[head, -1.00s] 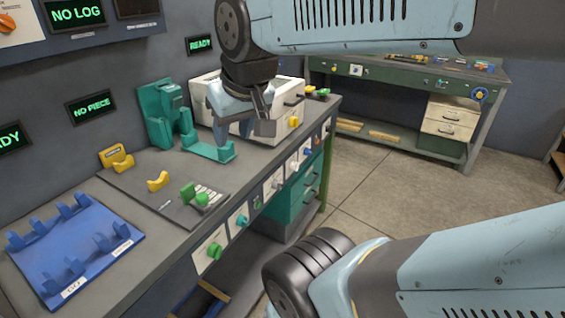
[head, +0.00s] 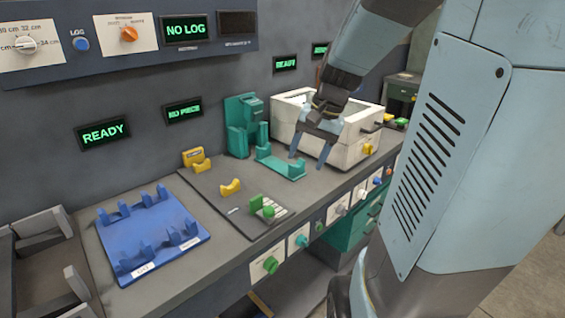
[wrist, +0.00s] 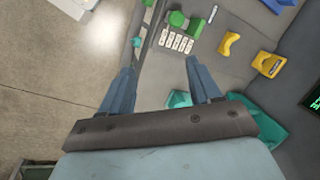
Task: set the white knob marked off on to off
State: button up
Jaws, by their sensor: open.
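In the head view, a small white knob (head: 340,209) sits on a pale plate on the bench's front panel, right of the green and teal knobs. Its off/on marking and its pointer are too small to read. Another white knob (head: 26,45) is on the upper left wall panel, beside a scale in cm. My gripper (head: 310,158) is open and empty, pointing down above the bench in front of the white box. It is apart from the front-panel knobs. In the wrist view, its fingers (wrist: 160,68) are spread, with the bench edge between them.
A teal cradle (head: 282,165) and a white box (head: 288,118) stand close to my gripper. A green knob (head: 270,264) and a teal knob (head: 302,241) share the front panel. A blue rack (head: 155,240) lies left. Open floor (wrist: 60,70) lies beyond the bench edge.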

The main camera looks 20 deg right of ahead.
jog(key=w+d+f+m+y, duration=0.4)
jog(key=w+d+f+m, duration=0.25)
jog(key=d+f, duration=0.2)
jog(key=m+t, duration=1.5)
jog(key=m, duration=0.5)
send_near(363, 194)
jog(key=x, duration=0.8)
jog(key=shift+w+d+f, duration=0.25)
jog(key=shift+w+f, duration=0.2)
jog(key=shift+f, duration=0.05)
jog(key=shift+c, duration=0.4)
